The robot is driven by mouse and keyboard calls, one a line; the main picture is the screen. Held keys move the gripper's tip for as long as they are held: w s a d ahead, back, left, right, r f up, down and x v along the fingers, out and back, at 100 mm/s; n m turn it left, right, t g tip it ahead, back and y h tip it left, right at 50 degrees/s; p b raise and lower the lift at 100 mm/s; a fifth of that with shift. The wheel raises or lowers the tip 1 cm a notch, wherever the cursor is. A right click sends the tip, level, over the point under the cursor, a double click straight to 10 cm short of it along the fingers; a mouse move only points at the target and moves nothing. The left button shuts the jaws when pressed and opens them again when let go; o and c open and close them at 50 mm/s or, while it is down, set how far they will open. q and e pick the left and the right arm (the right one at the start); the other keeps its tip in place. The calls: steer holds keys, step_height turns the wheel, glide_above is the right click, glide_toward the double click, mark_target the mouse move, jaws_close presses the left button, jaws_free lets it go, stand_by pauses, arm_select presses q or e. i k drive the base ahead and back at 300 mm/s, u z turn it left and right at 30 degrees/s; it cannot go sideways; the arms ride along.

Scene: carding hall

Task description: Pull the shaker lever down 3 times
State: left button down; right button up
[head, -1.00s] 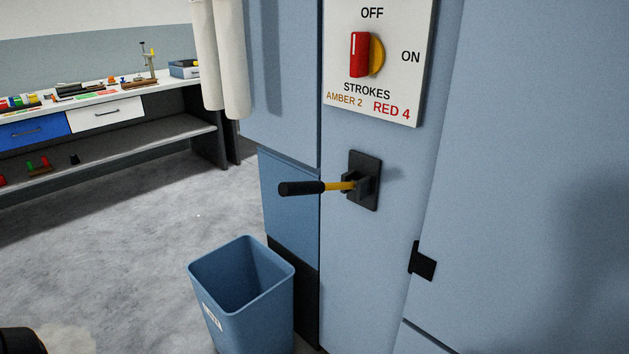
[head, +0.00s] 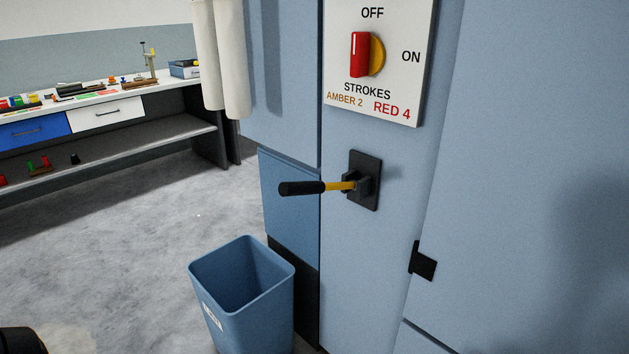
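The shaker lever (head: 318,187) has a black grip and a yellow shaft. It sticks out to the left, about level, from a black mounting plate (head: 364,180) on the light blue machine panel. Nothing touches the lever. Above it is a white sign plate (head: 390,75) with a red knob (head: 360,54) on a yellow disc. The plate reads OFF at the top, ON at the right, and STROKES, AMBER 2, RED 4 below. The white line on the knob is upright, toward OFF. Neither of my grippers can be made out in the head view.
A blue open bin (head: 242,295) stands on the floor below and left of the lever. A black latch (head: 422,261) juts from the panel at lower right. A workbench (head: 165,133) with small items stands at the back left. The grey floor between is clear.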

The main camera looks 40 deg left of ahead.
mark_target(285, 189)
steer(key=k, duration=0.5)
steer(key=u, duration=2.05)
steer(key=i, duration=1.15)
steer(key=z, duration=2.15)
